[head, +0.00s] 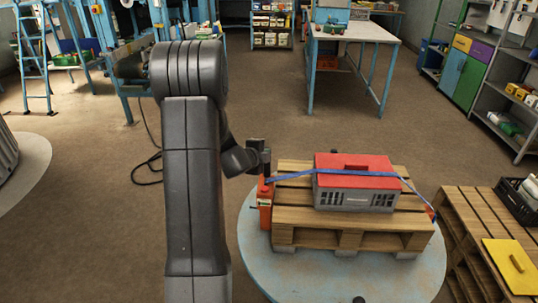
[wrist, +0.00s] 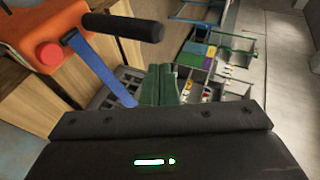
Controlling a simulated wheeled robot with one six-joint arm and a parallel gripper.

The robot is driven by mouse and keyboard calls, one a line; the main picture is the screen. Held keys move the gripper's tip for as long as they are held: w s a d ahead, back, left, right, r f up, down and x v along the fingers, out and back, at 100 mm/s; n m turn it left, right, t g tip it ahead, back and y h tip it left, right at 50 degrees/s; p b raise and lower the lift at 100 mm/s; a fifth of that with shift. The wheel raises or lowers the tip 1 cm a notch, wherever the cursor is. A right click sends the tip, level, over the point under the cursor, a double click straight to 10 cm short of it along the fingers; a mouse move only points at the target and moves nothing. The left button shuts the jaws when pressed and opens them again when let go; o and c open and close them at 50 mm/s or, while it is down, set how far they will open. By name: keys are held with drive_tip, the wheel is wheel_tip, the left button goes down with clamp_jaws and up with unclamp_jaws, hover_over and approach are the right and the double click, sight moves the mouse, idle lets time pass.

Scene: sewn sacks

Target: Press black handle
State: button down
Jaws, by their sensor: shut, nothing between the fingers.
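An orange strapping tool (head: 265,206) stands at the left edge of the wooden pallet, with the blue strap (head: 290,177) running from it. The black handle (wrist: 123,27) sticks out from the orange tool (wrist: 45,38) in the wrist view; a red round button is also on the tool. In the head view the handle (head: 266,164) appears as a dark upright piece above the tool, close to my gripper (head: 257,146). My gripper (wrist: 161,70) is shut and empty, its green fingers just below the handle in the wrist picture. I cannot tell whether they touch.
The strap crosses a grey crate with a red lid (head: 355,180) on the pallet (head: 300,215), which stands on a round turntable (head: 300,280). Another pallet (head: 470,225) with a yellow lid is at right. A workbench (head: 355,32) stands behind; the floor between is clear.

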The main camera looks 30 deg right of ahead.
drive_tip(key=shift+v, duration=1.25)
